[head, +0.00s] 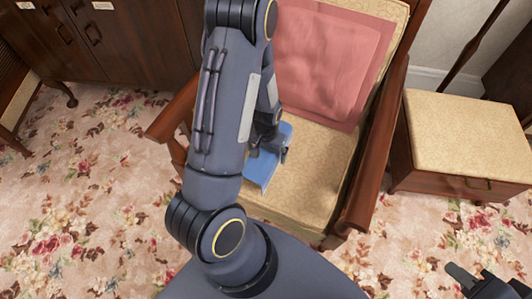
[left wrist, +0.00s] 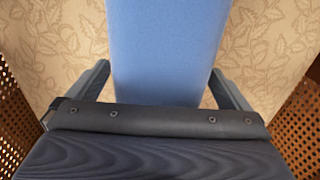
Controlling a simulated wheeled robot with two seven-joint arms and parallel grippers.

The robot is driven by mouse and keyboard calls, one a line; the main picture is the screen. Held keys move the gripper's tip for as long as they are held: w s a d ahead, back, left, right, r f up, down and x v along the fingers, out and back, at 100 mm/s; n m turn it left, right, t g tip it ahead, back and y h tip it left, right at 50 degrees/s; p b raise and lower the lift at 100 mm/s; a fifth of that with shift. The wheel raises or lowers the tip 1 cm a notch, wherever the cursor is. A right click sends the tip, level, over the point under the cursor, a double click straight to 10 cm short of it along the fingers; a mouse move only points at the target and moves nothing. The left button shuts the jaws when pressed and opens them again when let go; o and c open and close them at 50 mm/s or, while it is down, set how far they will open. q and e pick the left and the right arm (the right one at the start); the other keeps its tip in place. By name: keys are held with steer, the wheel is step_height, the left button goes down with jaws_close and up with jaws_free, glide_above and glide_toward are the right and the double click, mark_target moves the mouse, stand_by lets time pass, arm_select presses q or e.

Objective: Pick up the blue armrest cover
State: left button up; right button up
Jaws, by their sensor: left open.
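The blue armrest cover (head: 262,172) lies on the patterned seat cushion of a wooden armchair, partly hidden by my left arm and gripper. In the left wrist view the blue cover (left wrist: 168,50) is a smooth strip running from the top edge down between the two fingers, with cushion showing beside it. My left gripper (head: 268,150) is open over the cover, one finger on each side; whether the fingers touch it cannot be told. My right gripper (head: 478,284) is partly in view at the bottom right corner, away from the chair.
The armchair has wooden arms (head: 372,165) on both sides and a pink cloth (head: 325,65) on its backrest. A wooden stool with a padded top (head: 465,135) stands to the right. A dark cabinet (head: 110,45) stands at the back left. Floral carpet (head: 80,215) is clear at left.

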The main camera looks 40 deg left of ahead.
arm_select(q)
steer(key=c, duration=0.9)
steer(key=shift+r, duration=0.1)
steer(key=shift+r+p, duration=0.35)
steer(key=shift+r, duration=0.3)
steer(key=r, duration=0.2)
steer(key=p, duration=0.1)
steer(key=shift+d+r, duration=0.25)
steer(key=shift+r, duration=0.15)
steer(key=s+d+r+p, duration=0.1)
steer(key=d+r, duration=0.2)
steer(key=d, duration=0.1)
steer(key=s+d+r+p, duration=0.2)
steer(key=d+r, duration=0.1)
steer(key=d, duration=0.1)
steer(key=s+d+r+p, duration=0.1)
steer(key=d+r, duration=0.1)
steer(key=d, duration=0.2)
steer(key=shift+s+d+r, duration=0.2)
steer(key=shift+d+r, duration=0.2)
